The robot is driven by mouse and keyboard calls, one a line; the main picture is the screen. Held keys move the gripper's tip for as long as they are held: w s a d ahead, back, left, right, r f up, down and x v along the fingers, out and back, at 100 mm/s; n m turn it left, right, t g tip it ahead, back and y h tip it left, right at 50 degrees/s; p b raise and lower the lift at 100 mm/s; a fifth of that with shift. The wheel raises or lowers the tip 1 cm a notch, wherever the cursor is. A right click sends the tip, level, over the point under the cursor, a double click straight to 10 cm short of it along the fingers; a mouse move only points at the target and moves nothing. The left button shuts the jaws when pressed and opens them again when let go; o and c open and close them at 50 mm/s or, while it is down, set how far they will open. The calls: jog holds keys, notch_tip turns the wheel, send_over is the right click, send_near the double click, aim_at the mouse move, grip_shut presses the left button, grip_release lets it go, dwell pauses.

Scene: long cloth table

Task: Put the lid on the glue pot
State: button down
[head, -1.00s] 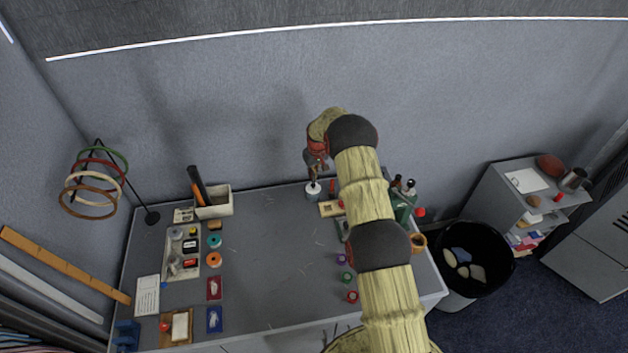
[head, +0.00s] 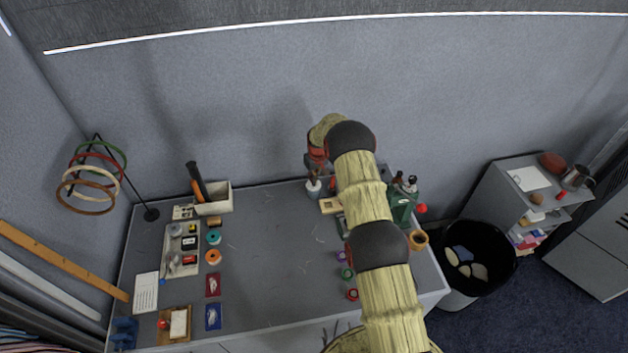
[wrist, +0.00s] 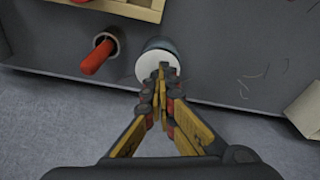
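The glue pot (head: 313,188) is a small whitish pot near the back edge of the table, below my gripper in the head view. In the wrist view the dark bluish rim of the pot (wrist: 162,45) shows beyond a white round lid (wrist: 147,67). My gripper (wrist: 163,70) has its fingertips closed together at the middle of the lid, seemingly on a small knob that the tips hide. The lid is over the pot; I cannot tell whether it is seated or slightly above. In the head view my gripper (head: 315,172) is partly hidden by my wrist.
A red-handled thing in a round holder (wrist: 98,56) stands close beside the pot. A wooden tray (wrist: 125,8) lies nearby. A green case with bottles (head: 403,204) stands to the right. The table's middle (head: 275,250) is clear; the wall is close behind.

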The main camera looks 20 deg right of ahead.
jog(key=shift+s+a+f, duration=0.1)
jog(key=shift+s+f, duration=0.45)
jog(key=shift+f, duration=0.1)
jog(key=shift+s+a+r, duration=0.15)
jog(key=shift+s+r, duration=0.1)
jog(key=shift+r, duration=0.3)
dwell(0.3)
jog(key=shift+w+r, duration=0.3)
jog(key=shift+r, duration=0.05)
dwell(0.3)
jog(key=shift+r+b, duration=0.4)
jog(key=shift+r, duration=0.75)
dwell(1.9)
jog(key=c, duration=2.5)
grip_release()
jog(key=o, duration=0.4)
jog(key=shift+o, duration=0.3)
jog(key=o, duration=0.4)
